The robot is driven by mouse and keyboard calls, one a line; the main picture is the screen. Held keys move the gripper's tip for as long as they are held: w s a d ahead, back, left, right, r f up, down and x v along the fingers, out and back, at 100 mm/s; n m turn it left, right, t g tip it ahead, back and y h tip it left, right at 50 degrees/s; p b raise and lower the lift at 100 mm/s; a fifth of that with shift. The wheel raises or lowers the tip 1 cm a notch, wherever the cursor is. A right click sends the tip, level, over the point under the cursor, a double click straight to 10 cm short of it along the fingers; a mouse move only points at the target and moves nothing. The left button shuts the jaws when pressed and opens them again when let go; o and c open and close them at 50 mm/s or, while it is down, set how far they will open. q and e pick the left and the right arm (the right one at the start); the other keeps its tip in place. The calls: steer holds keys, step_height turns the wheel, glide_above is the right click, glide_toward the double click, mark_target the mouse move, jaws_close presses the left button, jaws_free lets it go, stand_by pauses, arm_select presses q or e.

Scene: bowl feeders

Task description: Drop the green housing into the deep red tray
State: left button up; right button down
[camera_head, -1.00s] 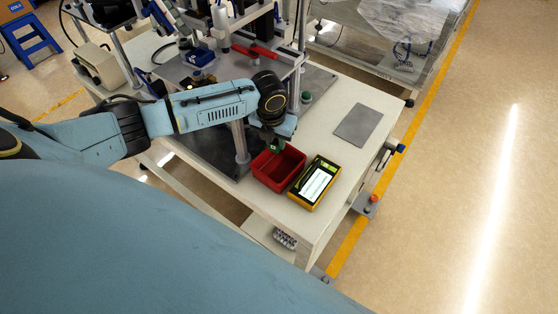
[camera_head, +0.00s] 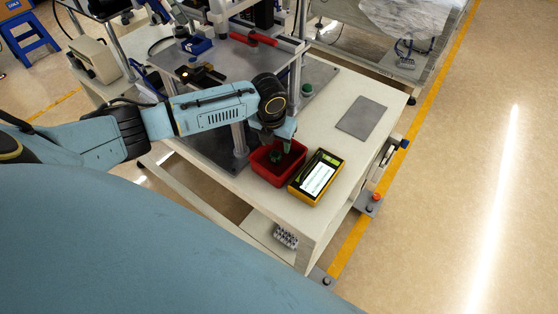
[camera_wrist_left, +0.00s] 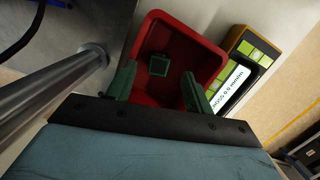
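The deep red tray (camera_head: 264,172) stands on the white table, below my left gripper (camera_head: 281,149). The green housing (camera_wrist_left: 158,65) is a small squarish piece inside the tray. It also shows as a small dark green shape in the head view (camera_head: 274,156). In the left wrist view, the fingers of my left gripper (camera_wrist_left: 157,88) are spread wide with nothing between them, and the housing is beyond their tips, apart from them. My right gripper is not in view.
A yellow meter (camera_head: 316,178) with a lit screen lies just right of the tray. A grey plate (camera_head: 362,118) lies farther right. A metal post (camera_head: 239,139) of the press stand rises close to the tray's left. The table between meter and plate is clear.

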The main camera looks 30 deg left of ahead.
arm_select(q)
steer(key=shift+r, duration=0.1)
step_height(320, 180, up, 13)
steer(key=s+p, duration=0.1)
steer(key=s, duration=0.1)
steer(key=shift+d, duration=0.15)
stand_by(0.6)
